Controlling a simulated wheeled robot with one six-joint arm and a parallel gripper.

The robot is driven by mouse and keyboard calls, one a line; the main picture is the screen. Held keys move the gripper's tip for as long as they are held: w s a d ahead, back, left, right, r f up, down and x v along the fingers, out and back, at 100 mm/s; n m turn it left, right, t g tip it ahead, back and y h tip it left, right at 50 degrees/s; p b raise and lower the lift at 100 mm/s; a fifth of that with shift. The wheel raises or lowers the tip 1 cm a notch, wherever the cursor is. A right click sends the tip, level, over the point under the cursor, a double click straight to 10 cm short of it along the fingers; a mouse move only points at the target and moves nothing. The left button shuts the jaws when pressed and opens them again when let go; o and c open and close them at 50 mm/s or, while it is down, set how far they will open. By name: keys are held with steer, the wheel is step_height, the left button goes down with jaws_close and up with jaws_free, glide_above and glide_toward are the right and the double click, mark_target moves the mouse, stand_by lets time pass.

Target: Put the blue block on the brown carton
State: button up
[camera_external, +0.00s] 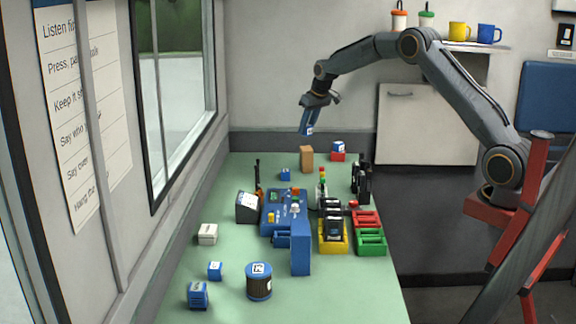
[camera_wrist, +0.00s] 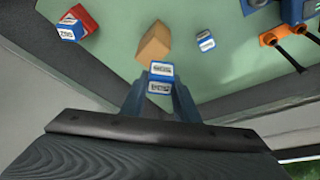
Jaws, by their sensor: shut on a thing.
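A blue block with a white label (camera_wrist: 160,77) is held between the fingers of my gripper (camera_wrist: 158,98), which is shut on it. In the external view my gripper (camera_external: 308,128) hangs from the arm above the back of the table, with the block (camera_external: 309,131) at its tip. The brown carton (camera_external: 306,160) stands upright on the table just below, with a visible gap under the block. In the wrist view the carton (camera_wrist: 153,40) lies just beyond the block, whose edge overlaps it in the picture.
A blue and white block (camera_external: 338,146) sits on a red block (camera_external: 338,157) right of the carton. Another small blue block (camera_external: 285,175) lies in front-left of it. A blue console (camera_external: 285,215) and coloured trays (camera_external: 370,242) fill the middle of the green table (camera_external: 345,295).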

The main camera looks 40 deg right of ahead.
mark_target(307, 151)
steer(key=shift+f+p, duration=0.75)
steer(key=shift+f, duration=2.45)
steer(key=shift+f, duration=0.15)
steer(key=o, duration=1)
steer(key=shift+s+r, duration=0.1)
steer(key=shift+r, duration=0.4)
steer(key=b+v, duration=0.3)
steer(key=v, duration=0.7)
steer(key=shift+f, duration=0.1)
steer(key=shift+s+r, duration=0.35)
steer(key=shift+r, duration=0.3)
